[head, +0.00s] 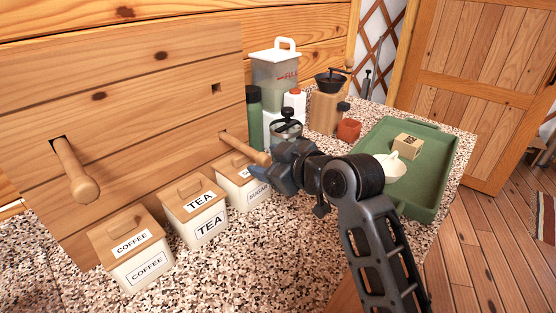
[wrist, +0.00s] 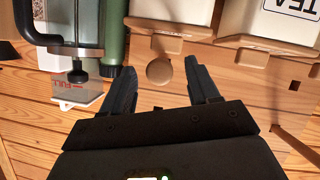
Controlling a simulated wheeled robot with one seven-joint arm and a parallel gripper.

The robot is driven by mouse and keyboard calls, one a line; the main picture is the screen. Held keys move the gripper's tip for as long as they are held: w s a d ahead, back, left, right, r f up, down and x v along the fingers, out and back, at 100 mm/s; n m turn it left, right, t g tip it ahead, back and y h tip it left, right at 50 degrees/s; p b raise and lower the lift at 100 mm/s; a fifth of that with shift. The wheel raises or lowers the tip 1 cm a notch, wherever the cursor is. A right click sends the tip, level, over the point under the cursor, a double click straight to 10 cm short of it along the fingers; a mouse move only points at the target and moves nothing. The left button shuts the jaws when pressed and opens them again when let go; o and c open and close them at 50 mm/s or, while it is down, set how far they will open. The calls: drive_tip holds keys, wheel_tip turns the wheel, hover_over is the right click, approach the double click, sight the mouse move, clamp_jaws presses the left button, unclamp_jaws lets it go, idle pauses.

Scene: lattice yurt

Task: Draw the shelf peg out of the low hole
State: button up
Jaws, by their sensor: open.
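A wooden shelf peg (head: 238,146) sticks out of the plank wall (head: 150,90), low down behind the sugar canister. Its round end (wrist: 159,71) shows in the wrist view. My gripper (head: 275,166) is open at the peg's outer end. In the wrist view, my gripper's two fingers (wrist: 162,68) stand apart on either side of that end, with a gap on each side. The fingers partly hide the peg's tip in the head view. An empty square hole (head: 216,88) is above this peg. A second wooden peg (head: 75,171) sticks out of the wall at the left.
Coffee (head: 142,271), tea (head: 205,225) and sugar (head: 253,198) canisters stand below the pegs. A green bottle (head: 254,112), a glass press (head: 287,128), a tall container (head: 277,72) and a grinder (head: 326,107) crowd behind my gripper. A green tray (head: 440,150) is at right.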

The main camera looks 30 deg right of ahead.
drive_tip(key=shift+w, duration=0.2)
clamp_jaws()
drive_tip(key=s+d+p, duration=0.1)
drive_tip(key=s+d, duration=0.2)
drive_tip(key=s, duration=0.7)
drive_tip(key=shift+s+d, duration=0.15)
drive_tip(key=shift+s, duration=0.15)
idle(1.8)
drive_tip(key=shift+s, duration=0.1)
